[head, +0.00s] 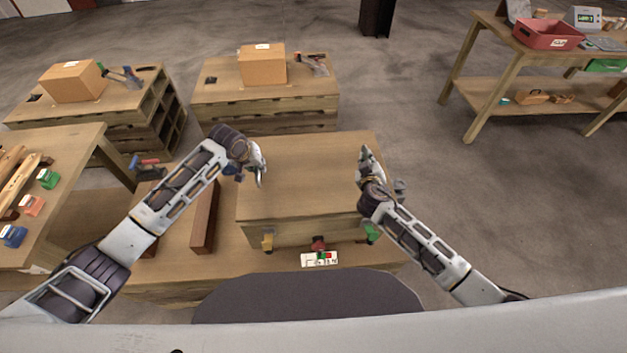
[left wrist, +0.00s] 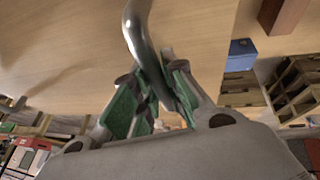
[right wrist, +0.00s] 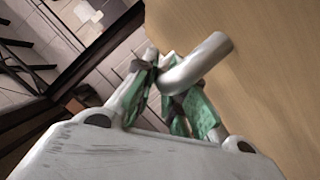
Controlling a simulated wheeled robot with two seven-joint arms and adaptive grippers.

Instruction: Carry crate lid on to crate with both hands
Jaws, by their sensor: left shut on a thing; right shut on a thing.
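The crate lid (head: 310,180) is a broad, flat wooden panel at the centre of the head view, lying over the wooden crate (head: 292,236), whose front face shows below it. I cannot tell whether the lid touches the crate all round. My left gripper (head: 260,178) is at the lid's left side, shut on a curved metal handle (left wrist: 140,35) in the left wrist view. My right gripper (head: 365,158) is at the lid's right side, shut on another metal handle (right wrist: 203,60) in the right wrist view. The crate's inside is hidden.
A brown bar (head: 204,216) lies left of the crate. Pallet stacks with cardboard boxes (head: 262,64) stand behind. Floor on the right is open.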

